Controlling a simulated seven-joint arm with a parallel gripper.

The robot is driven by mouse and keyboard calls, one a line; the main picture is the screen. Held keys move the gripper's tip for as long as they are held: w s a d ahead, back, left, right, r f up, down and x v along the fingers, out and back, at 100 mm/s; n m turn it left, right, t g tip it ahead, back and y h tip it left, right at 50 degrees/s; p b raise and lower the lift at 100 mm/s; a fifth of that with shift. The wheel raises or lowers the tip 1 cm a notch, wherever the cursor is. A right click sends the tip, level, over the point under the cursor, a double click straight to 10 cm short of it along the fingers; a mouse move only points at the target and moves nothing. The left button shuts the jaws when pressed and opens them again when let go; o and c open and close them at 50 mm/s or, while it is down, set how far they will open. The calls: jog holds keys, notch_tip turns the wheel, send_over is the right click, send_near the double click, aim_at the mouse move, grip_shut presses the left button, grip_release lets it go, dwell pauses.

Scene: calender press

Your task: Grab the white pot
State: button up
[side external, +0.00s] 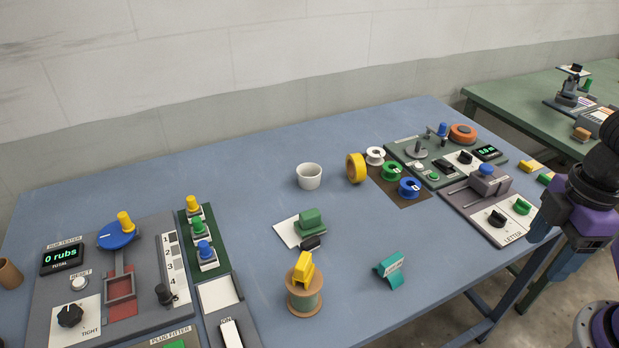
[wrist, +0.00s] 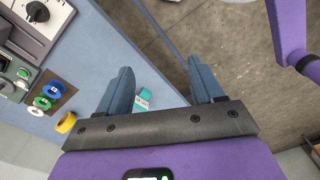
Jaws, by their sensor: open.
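The white pot (side external: 309,180) stands upright on the blue table, near its middle and left of the yellow roll (side external: 356,168). It is a small open cup shape and nothing touches it. My gripper (side external: 546,222) is at the right edge of the side external view, beyond the control panels and well away from the pot. In the wrist view my gripper (wrist: 160,82) has its two blue-grey fingers spread wide with nothing held. The pot does not show in the wrist view.
Coloured spools (side external: 391,171) and control panels (side external: 490,196) stand between my gripper and the pot. The table left of and behind the pot is clear.

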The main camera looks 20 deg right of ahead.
jog(key=o, duration=0.6)
jog(key=w+a+r+m+y, duration=0.1)
jog(key=w+a+r+m, duration=0.1)
jog(key=w+a, duration=0.9)
jog(key=m+t+y, duration=0.1)
jog(key=m+t, duration=0.3)
send_over(309, 172)
jog(key=s, duration=0.4)
notch_tip(309, 172, down, 14)
jog(key=shift+s+d+f, duration=0.1)
jog(key=shift+s+f, duration=0.05)
jog(key=shift+f, duration=0.1)
jog(key=shift+x, duration=2.6)
